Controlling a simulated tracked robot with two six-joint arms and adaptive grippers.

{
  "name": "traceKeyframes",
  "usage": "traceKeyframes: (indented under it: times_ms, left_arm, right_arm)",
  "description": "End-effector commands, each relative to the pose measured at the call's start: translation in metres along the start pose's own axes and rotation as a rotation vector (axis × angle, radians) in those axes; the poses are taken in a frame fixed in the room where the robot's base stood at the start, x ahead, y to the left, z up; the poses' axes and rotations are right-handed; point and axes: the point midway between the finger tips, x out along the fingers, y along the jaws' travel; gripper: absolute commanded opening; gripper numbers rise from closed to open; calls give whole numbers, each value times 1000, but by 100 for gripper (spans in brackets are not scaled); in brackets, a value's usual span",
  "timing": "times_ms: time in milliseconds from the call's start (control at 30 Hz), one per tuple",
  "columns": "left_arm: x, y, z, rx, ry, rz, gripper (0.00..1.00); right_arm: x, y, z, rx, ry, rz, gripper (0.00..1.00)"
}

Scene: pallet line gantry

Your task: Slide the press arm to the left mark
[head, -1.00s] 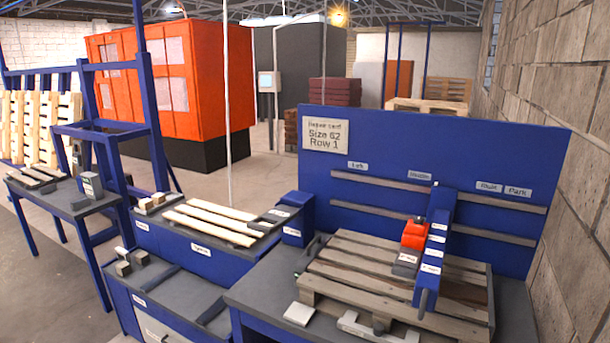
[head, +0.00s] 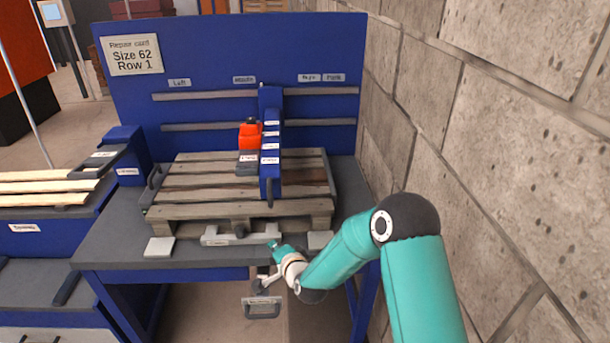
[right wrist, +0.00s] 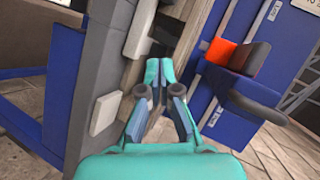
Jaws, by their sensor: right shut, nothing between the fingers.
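The press arm (head: 270,150) is an upright blue beam on the rails of the blue back panel, just right of the "Middle" label and well right of the "Left" label (head: 179,83). A red-orange block (head: 249,136) sits at its left side. A dark handle (head: 269,194) hangs at its lower front end. My right gripper (head: 272,243) is at the bench's front edge, below and apart from that handle. In the right wrist view its fingers (right wrist: 159,72) are together and empty, with the dark handle (right wrist: 256,108) to their right. My left gripper is not in view.
A wooden pallet (head: 180,212) lies on the grey bench beneath the press arm. Pale pads (head: 159,247) and a grey bracket (head: 222,237) sit along the front edge. A block wall (head: 520,130) closes off the right. Planks (head: 45,187) lie on the left bench.

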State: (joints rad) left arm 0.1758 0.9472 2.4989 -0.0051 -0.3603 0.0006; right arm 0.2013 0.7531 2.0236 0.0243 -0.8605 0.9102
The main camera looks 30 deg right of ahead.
Motion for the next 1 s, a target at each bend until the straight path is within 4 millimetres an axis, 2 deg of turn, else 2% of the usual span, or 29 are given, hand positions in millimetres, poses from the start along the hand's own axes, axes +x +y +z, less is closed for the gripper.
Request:
traceKeyframes:
  times_ms: [33,100,233,333,467,1000]
  left_arm:
    - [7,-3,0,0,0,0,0]
    - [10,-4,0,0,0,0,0]
    - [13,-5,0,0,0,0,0]
    - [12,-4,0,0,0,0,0]
    - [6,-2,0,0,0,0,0]
    - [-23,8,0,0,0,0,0]
  right_arm:
    - [6,-24,-35,77,75,-89,0]
    - [6,-56,-72,172,144,-200,0]
    - [-1,-92,-114,277,207,-334,0]
    - [-3,-103,-126,307,220,-373,0]
    - [4,-109,-130,312,221,-378,0]
    - [72,-131,-150,309,221,-375,0]
